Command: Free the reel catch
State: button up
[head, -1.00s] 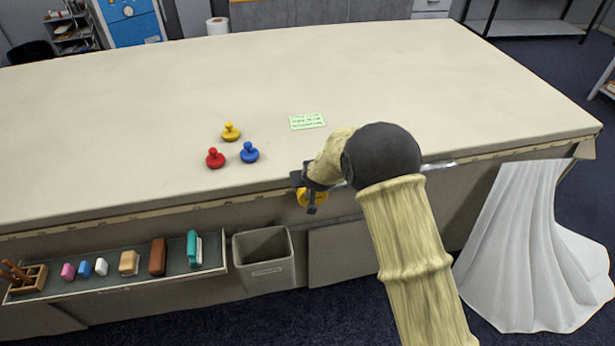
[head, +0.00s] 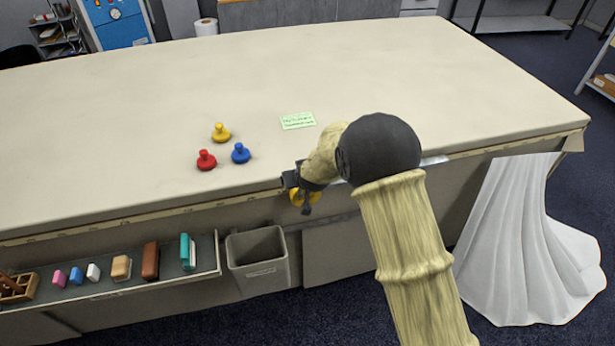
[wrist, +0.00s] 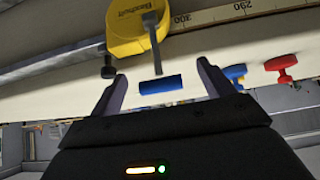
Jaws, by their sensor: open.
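A yellow reel (head: 299,197), like a tape measure, sits at the table's front edge, largely hidden by my gripper in the head view. In the wrist view the yellow reel (wrist: 138,28) bears a printed label and lies just beyond the fingertips. A thin dark lever (wrist: 154,50) runs down across it, and a small dark knob (wrist: 108,71) is at its lower left. My gripper (wrist: 161,70) is open, with the lever's end between and slightly beyond its fingers. A short blue bar (wrist: 160,84) shows between the fingers. I cannot tell whether anything touches.
Red (head: 206,161), blue (head: 241,154) and yellow (head: 221,133) knobbed pieces stand on the table near a green note (head: 298,121). A shelf tray (head: 105,290) with several small items and a grey bin (head: 260,263) are below the edge. A white cloth (head: 515,245) hangs at right.

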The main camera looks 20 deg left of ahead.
jog(key=b+v, duration=0.1)
jog(key=v, duration=1.4)
jog(key=d+r+m+g+h+p, duration=0.1)
jog(key=d+r+m+h+p, duration=0.2)
jog(key=d, duration=1.7)
jog(key=s+d+m+g+h, duration=0.1)
jog(key=s+d+m, duration=0.1)
jog(key=s+d, duration=0.4)
jog(key=s+d+m+g+h, duration=0.1)
jog(key=s+d, duration=0.5)
jog(key=d, duration=0.6)
jog(key=shift+d+f+m+g, duration=0.2)
jog(key=shift+m+g, duration=0.3)
jog(key=shift+m, duration=0.4)
